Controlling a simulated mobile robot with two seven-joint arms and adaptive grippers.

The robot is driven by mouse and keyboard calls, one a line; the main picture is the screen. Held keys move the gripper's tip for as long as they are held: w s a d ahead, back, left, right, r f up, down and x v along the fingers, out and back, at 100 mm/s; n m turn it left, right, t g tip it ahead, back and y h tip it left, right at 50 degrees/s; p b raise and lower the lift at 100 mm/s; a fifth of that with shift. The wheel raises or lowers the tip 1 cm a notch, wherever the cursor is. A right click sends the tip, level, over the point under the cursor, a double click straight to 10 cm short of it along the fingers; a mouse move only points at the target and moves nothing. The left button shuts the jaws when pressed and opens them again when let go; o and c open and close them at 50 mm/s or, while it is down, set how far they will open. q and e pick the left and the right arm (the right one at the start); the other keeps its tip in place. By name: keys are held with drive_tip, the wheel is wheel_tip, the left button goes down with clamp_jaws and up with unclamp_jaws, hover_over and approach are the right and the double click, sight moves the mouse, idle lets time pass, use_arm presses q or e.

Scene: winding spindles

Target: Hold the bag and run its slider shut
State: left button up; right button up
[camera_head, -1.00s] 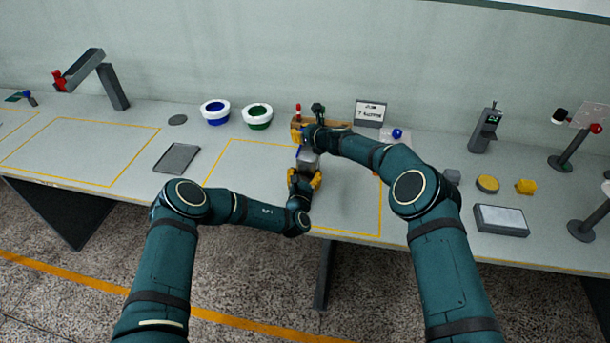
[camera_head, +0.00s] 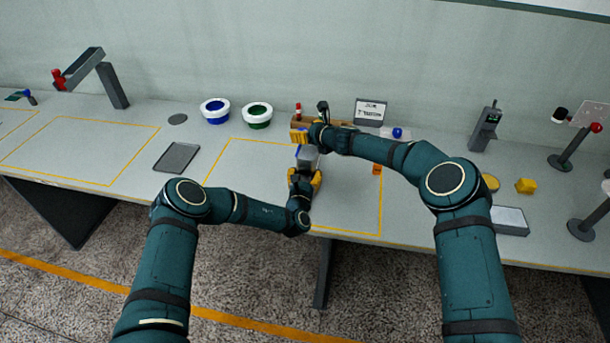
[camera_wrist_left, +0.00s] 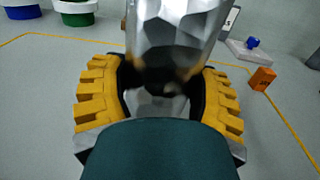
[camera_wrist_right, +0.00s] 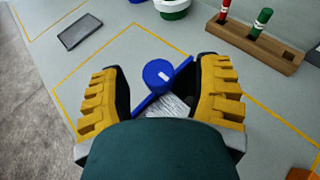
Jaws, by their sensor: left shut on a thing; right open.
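The silver bag (camera_head: 308,160) stands upright over the front middle of the table. My left gripper (camera_head: 304,178) is shut on its lower part; the left wrist view shows the crinkled silver bag (camera_wrist_left: 180,38) rising from between the yellow fingers (camera_wrist_left: 160,85). In the right wrist view a blue strip (camera_wrist_right: 180,75) runs along the bag's top edge, with a round blue slider (camera_wrist_right: 158,73) on it. My right gripper (camera_wrist_right: 157,85) is open, its fingers on both sides of the slider and apart from it. In the head view the right gripper (camera_head: 304,135) is above and behind the bag, partly hidden by its wrist.
A wooden rack (camera_wrist_right: 255,42) with red and green pegs stands behind the bag. White-rimmed blue (camera_head: 215,111) and green (camera_head: 257,115) bowls stand back left. An orange block (camera_head: 377,169) lies to the right.

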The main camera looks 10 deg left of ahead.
use_arm(q)
drive_tip(key=shift+r, duration=0.1)
use_arm(e)
drive_tip(key=v, duration=0.9)
use_arm(q)
drive_tip(key=o, duration=1.3)
